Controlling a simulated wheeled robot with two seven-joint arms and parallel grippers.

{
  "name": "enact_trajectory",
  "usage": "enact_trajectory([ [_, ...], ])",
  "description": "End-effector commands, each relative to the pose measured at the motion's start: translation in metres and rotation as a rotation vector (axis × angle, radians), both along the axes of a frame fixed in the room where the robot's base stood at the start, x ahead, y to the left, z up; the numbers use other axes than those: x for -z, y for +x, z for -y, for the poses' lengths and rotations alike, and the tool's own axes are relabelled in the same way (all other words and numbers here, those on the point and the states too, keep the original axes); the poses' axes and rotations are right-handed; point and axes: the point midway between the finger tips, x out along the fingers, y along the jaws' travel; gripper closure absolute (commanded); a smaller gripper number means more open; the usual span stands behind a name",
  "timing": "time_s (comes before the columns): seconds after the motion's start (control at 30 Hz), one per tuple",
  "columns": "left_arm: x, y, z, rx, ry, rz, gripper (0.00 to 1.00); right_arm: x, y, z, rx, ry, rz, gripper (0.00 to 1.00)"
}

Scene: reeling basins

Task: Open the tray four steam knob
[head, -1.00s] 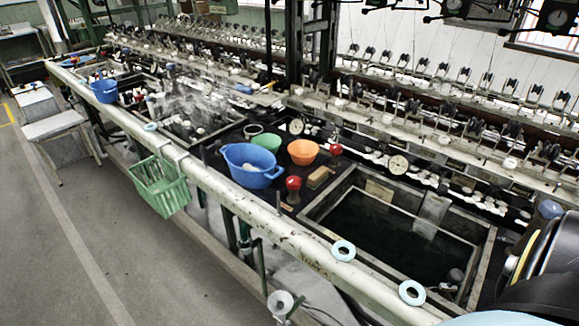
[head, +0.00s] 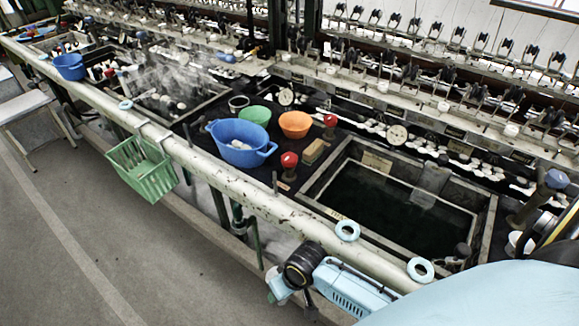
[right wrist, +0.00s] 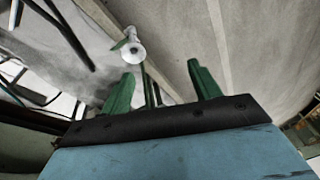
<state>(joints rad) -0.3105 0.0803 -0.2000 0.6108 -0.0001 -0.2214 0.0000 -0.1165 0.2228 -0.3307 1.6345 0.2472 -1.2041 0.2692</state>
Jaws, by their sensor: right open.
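A blue-topped knob (head: 555,180) stands at the right edge. No label tells which is tray four's steam knob. The dark water tray (head: 395,205) lies between these knobs. My right gripper (right wrist: 160,73) is open and empty, its green fingers spread. In the head view, a light-blue arm part of mine with a black joint is low at the front rail. My left gripper is not in view.
The pale front rail (head: 215,165) runs in front of the trays, with pale blue rings (head: 420,269) on it. A green basket (head: 143,172) hangs from it. A blue basin (head: 238,143) and an orange bowl (head: 296,124) stand nearby. A white funnel-shaped fitting (right wrist: 134,52) lies beyond my right fingers.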

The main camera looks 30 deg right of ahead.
Motion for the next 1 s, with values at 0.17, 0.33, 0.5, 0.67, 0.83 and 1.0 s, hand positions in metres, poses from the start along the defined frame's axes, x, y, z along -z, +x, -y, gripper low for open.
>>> enact_trajectory([
  [0.17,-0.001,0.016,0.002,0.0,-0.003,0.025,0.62,-0.067,0.022,-0.018,-0.024,0.035,0.01,0.38],
  [0.33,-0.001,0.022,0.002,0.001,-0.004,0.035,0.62,-0.11,0.043,-0.029,-0.024,0.049,-0.025,0.38],
  [0.5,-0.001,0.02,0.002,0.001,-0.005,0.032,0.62,-0.129,0.069,-0.026,0.016,0.039,-0.07,0.38],
  [0.67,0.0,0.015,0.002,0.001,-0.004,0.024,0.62,-0.146,0.103,-0.011,0.1,0.012,-0.12,0.38],
  [0.83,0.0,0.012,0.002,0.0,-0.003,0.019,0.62,-0.179,0.15,0.024,0.271,-0.034,-0.179,0.38],
  [1.0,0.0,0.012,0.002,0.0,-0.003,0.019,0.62,-0.231,0.194,0.073,0.51,-0.069,-0.222,0.38],
])
